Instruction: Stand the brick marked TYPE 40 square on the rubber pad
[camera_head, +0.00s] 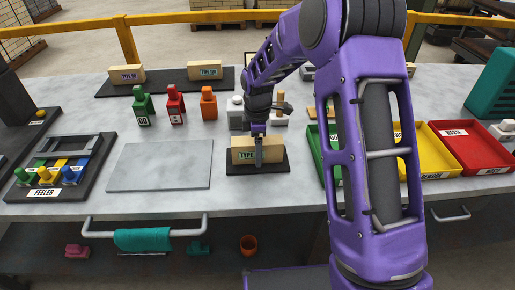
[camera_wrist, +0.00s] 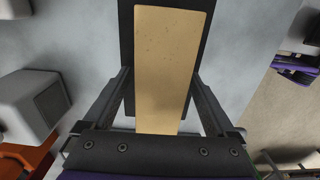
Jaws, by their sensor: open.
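A tan brick (camera_head: 274,155) stands on the small black rubber pad (camera_head: 272,169) at the table's front middle. Its green label reads TYPE; the number is hidden behind my finger. My gripper (camera_head: 258,152) is lowered over the brick. In the wrist view the brick (camera_wrist: 170,55) runs lengthwise between my two spread fingers (camera_wrist: 160,78), with a gap on each side. The pad (camera_wrist: 127,40) shows dark around the brick there. The brick's far end looks nearer the pad's right edge, but I cannot tell how square it is.
Two other labelled bricks (camera_head: 126,74) (camera_head: 205,70) stand on a dark mat at the back. A bare grey plate (camera_head: 161,165) lies left of the pad. Green, yellow and red trays (camera_head: 470,150) are at the right. A feeler stand (camera_head: 60,165) is at the left.

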